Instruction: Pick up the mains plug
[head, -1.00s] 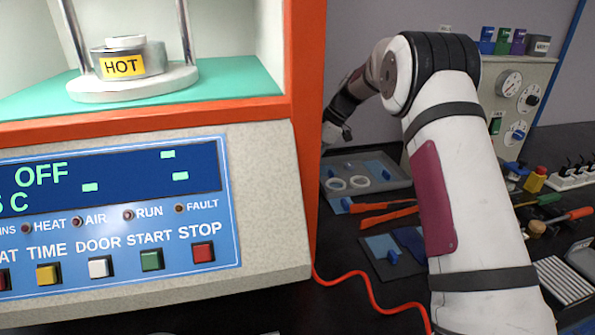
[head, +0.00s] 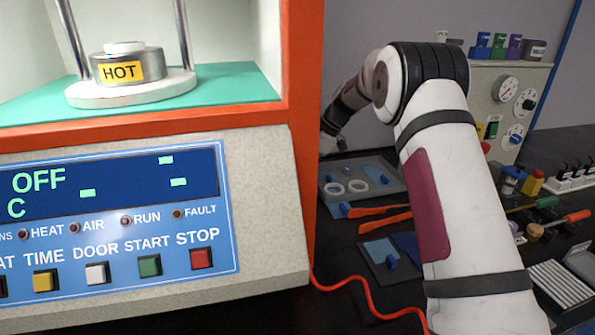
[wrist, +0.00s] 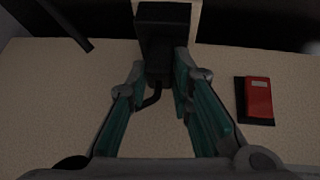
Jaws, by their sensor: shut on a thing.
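The mains plug (wrist: 163,28) is a black block in the wrist view, at top centre, with a short dark cord curving down from it between the fingers. My gripper (wrist: 162,76) has teal-padded fingers closed on the plug's near part from both sides. A pale block shows behind the plug; whether the plug touches it I cannot tell. In the head view my arm reaches back behind the orange-framed machine, and its far end is partly hidden there. The plug cannot be made out in that view.
A red rocker switch (wrist: 258,97) sits right of the gripper on a beige panel (wrist: 60,100). In the head view, the rheometer (head: 308,150) fills the left, with a HOT-labelled die (head: 127,67) inside. Trays, tools and a red cable (head: 365,298) lie on the dark bench.

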